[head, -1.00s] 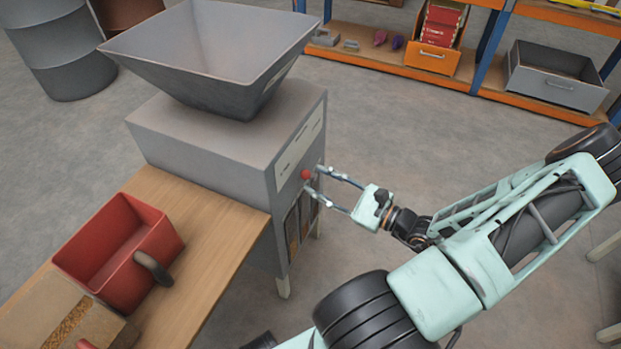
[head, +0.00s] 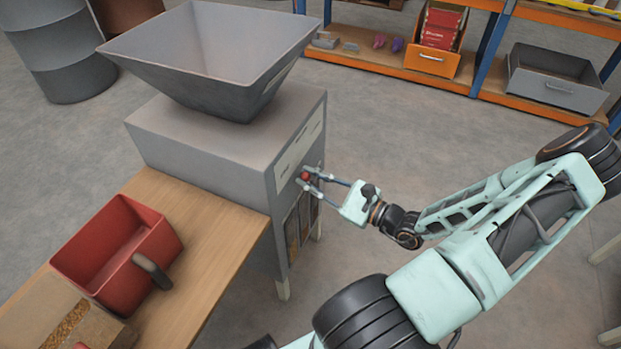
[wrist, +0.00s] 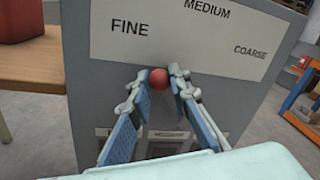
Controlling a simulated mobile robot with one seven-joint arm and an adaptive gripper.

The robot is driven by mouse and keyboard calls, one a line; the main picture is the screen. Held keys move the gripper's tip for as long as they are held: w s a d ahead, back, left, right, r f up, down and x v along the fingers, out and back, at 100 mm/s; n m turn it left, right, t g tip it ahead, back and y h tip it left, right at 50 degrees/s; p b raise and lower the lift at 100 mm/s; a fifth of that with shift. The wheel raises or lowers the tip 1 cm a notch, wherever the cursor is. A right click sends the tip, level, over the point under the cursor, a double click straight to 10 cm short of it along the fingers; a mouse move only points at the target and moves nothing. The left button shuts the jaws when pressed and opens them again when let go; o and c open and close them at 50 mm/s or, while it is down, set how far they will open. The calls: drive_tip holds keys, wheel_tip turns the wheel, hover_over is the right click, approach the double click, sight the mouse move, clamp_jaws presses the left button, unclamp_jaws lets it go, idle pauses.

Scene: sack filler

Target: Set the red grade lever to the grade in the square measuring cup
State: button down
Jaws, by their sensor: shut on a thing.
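The sack filler (head: 205,160) is a grey box with a hopper on top. In the wrist view its white label plate (wrist: 180,35) reads FINE at left, MEDIUM at the upper middle and COARSE at right. The red knob of the grade lever (wrist: 158,81) shows below the plate, between FINE and MEDIUM. My gripper (wrist: 160,85) is shut on the knob, with a finger on each side. In the head view the gripper (head: 309,179) meets the knob at the machine's right face.
A red scoop (head: 118,255) with a dark handle stands on the wooden table (head: 205,235), beside a box of grain (head: 75,320). Behind is a shelf with an orange bin (head: 432,58) and a grey bin (head: 553,85).

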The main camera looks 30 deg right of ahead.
drive_tip(key=shift+r, duration=0.1)
drive_tip(key=shift+w+d+r+m+p, duration=0.25)
drive_tip(key=shift+m+p, duration=0.25)
drive_tip(key=shift+p, duration=0.35)
drive_tip(key=m+p, duration=0.1)
drive_tip(key=r+p, duration=0.1)
drive_tip(key=shift+w+d+m+p, duration=0.25)
drive_tip(key=shift+d+m+p, duration=0.15)
drive_tip(key=shift+w+d+r+m+g+p, duration=0.15)
drive_tip(key=shift+w+d+m+g+p, duration=0.35)
drive_tip(key=shift+m+p, duration=0.6)
drive_tip(key=shift+w+d+m+p, duration=0.25)
drive_tip(key=shift+d+m+p, duration=0.15)
drive_tip(key=shift+m, duration=0.25)
drive_tip(key=shift+w+d+m+p, duration=0.3)
drive_tip(key=shift+d+m, duration=0.1)
drive_tip(key=shift+m, duration=0.25)
drive_tip(key=c, duration=1.8)
unclamp_jaws()
